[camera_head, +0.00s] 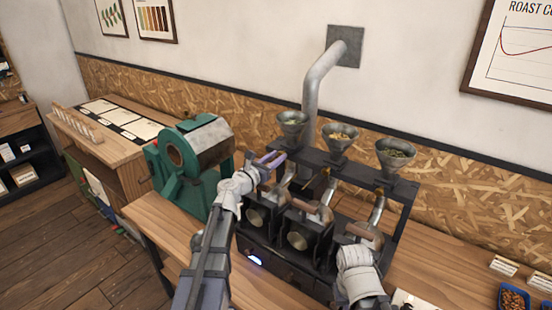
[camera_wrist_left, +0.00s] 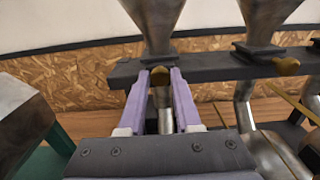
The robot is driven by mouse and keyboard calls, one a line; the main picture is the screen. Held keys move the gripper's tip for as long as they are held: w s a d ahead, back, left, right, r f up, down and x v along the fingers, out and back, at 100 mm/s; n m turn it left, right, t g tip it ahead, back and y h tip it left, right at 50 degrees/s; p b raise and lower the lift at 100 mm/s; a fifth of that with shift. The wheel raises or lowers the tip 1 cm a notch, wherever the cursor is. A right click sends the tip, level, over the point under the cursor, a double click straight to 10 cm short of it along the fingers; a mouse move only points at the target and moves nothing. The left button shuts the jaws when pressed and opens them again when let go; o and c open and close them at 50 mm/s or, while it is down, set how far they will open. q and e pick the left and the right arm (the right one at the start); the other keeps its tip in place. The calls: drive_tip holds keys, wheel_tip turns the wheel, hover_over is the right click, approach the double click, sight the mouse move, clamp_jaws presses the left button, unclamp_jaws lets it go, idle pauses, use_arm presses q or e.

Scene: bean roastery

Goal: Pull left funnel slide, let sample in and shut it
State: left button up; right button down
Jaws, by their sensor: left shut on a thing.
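The left funnel (camera_head: 292,120) is a metal cone with pale beans in it, on the left end of a dark rack bar (camera_head: 335,172). Its lower part (camera_wrist_left: 154,25) fills the top middle of the left wrist view. Below it is the brass knob (camera_wrist_left: 160,76) of the left slide, at the bar's front. My left gripper (camera_head: 270,160), with purple fingers (camera_wrist_left: 161,85), is shut on this knob from both sides. How far the slide is out cannot be told. A metal chute (camera_wrist_left: 165,115) runs down below the bar. My right arm shows at lower right; its fingers are out of sight.
A middle funnel (camera_head: 340,132) and a right funnel (camera_head: 396,152) stand along the bar. Several small roaster drums with handles sit below. A green roaster (camera_head: 190,160) stands close left of my left arm. A blue bowl of beans (camera_head: 514,298) is at lower right.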

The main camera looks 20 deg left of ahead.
use_arm(q)
clamp_jaws()
idle(0.8)
